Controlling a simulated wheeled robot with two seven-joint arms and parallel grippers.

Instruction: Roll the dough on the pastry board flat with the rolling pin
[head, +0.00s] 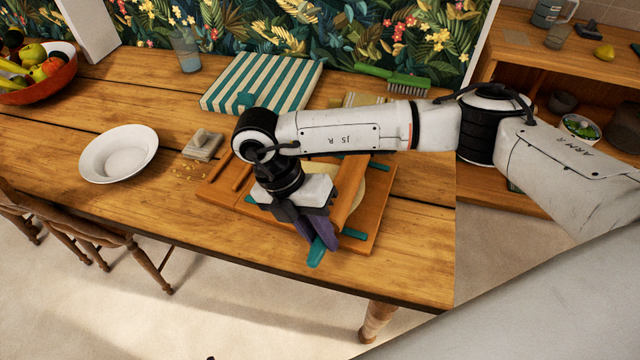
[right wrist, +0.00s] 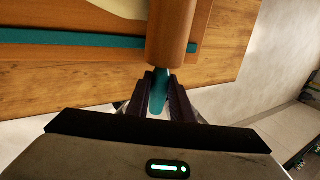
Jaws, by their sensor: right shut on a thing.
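The wooden rolling pin (head: 348,188) with teal handles lies over the pastry board (head: 383,205). My right gripper (head: 322,240) is shut on its near teal handle. In the right wrist view the fingers (right wrist: 160,95) close around that handle, just below the wooden barrel (right wrist: 172,30). The pale dough (head: 354,190) lies on the board and shows on both sides of the barrel. Part of it also shows at the top of the right wrist view (right wrist: 125,6). My arm hides much of the board and dough. My left gripper is not in view.
A white bowl (head: 118,153) and a small scraper-like tool (head: 203,143) with crumbs beside it are left of the board. Behind are a striped box or cloth (head: 262,82), a green brush (head: 398,80) and a glass (head: 187,50). A fruit bowl (head: 40,85) is far left.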

